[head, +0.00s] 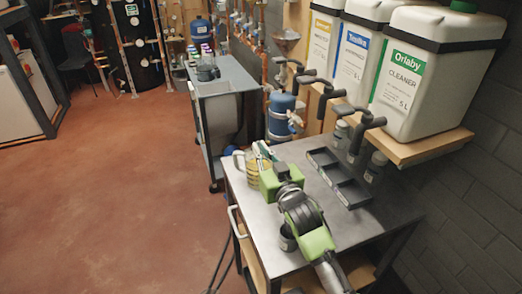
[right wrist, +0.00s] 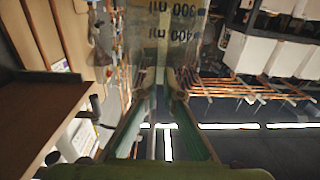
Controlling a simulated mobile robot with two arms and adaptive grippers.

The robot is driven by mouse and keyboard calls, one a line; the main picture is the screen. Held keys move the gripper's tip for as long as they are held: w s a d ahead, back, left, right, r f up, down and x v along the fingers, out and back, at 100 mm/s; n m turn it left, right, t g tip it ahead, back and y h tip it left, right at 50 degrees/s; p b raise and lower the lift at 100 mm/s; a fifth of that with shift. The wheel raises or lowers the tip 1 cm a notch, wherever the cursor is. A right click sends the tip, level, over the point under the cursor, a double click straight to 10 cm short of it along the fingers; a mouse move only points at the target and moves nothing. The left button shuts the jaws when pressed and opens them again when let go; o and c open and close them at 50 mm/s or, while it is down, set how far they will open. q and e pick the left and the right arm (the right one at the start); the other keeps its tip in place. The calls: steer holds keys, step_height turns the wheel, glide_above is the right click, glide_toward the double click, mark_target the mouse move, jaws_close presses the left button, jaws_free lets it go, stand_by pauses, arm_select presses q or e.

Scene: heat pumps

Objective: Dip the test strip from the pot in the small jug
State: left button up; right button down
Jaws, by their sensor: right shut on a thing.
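The small jug (head: 251,180) stands on the metal table, clear with a handle on its left and yellowish liquid inside. Its upside-down volume marks show at the top of the right wrist view (right wrist: 178,32). My right gripper (head: 262,151) is at the jug's rim, its green body covering part of the jug. In the wrist view its fingertips (right wrist: 166,76) are close together against the jug's clear wall. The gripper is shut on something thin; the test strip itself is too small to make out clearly. A small dark pot (head: 287,240) stands beside my right arm, partly hidden. My left gripper is out of view.
A dark compartment tray (head: 338,180) lies right of the arm. Small bottles (head: 375,168) stand behind it. Large white canisters (head: 430,75) sit on a wooden shelf above the table. A grey cart (head: 222,75) stands beyond the table; open floor lies left.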

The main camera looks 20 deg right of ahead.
step_height(320, 180, up, 11)
steer(key=p, duration=1)
steer(key=shift+p, duration=0.4)
steer(key=shift+f, duration=0.15)
steer(key=s+a+f+b, duration=0.1)
steer(key=s+f+b, duration=0.1)
steer(key=s, duration=0.8)
steer(key=s+a+f+b, duration=0.1)
steer(key=s+f+b, duration=0.1)
steer(key=s, duration=0.9)
steer(key=shift+h+b, duration=0.3)
steer(key=shift+b, duration=0.1)
steer(key=shift+w+a, duration=0.15)
